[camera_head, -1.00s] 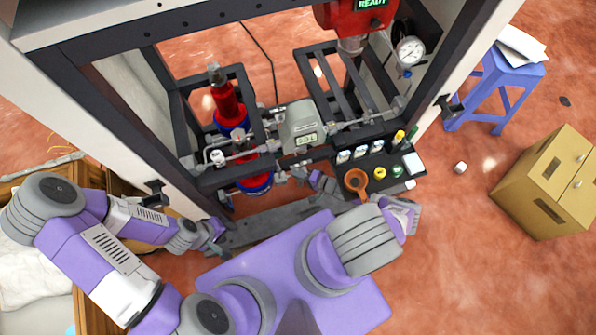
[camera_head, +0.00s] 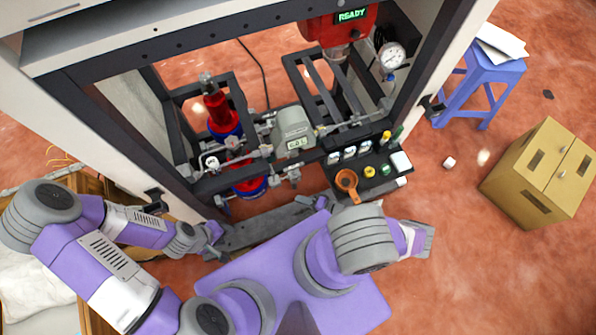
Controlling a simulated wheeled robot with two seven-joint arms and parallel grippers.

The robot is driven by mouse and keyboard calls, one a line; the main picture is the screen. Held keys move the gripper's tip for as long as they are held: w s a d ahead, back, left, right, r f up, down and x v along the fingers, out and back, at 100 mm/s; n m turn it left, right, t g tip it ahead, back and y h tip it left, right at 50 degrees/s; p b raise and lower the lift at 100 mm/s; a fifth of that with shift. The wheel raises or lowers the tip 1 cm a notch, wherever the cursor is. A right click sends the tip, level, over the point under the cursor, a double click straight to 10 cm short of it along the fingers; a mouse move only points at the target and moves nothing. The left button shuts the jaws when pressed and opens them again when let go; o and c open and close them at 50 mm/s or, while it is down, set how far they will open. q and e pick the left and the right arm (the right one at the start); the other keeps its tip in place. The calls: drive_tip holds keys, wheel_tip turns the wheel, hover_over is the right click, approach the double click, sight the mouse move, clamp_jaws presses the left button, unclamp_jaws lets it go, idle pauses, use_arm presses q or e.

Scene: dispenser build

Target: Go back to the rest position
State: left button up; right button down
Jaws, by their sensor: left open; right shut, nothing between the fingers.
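My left gripper (camera_head: 215,237) is at the lower left, in front of the dispenser frame's front left post. Its jaws are small in the picture, but it looks open and holds nothing. My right gripper (camera_head: 427,240) is at the right of my body, over the red floor and in front of the black tray. It is shut and empty, apart from any object. Both arms are bent close to my purple base.
The dispenser frame (camera_head: 206,186) stands ahead, with a red cylinder (camera_head: 219,118) and a READY display (camera_head: 351,15). A blue stool (camera_head: 481,68) and cardboard box (camera_head: 541,172) stand right. A wooden crate (camera_head: 88,205) stands left.

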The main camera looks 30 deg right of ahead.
use_arm(q)
drive_tip(key=shift+r, duration=0.2)
use_arm(e)
drive_tip(key=shift+s+a+r, duration=0.1)
drive_tip(key=shift+s+r, duration=0.1)
drive_tip(key=shift+s, duration=0.6)
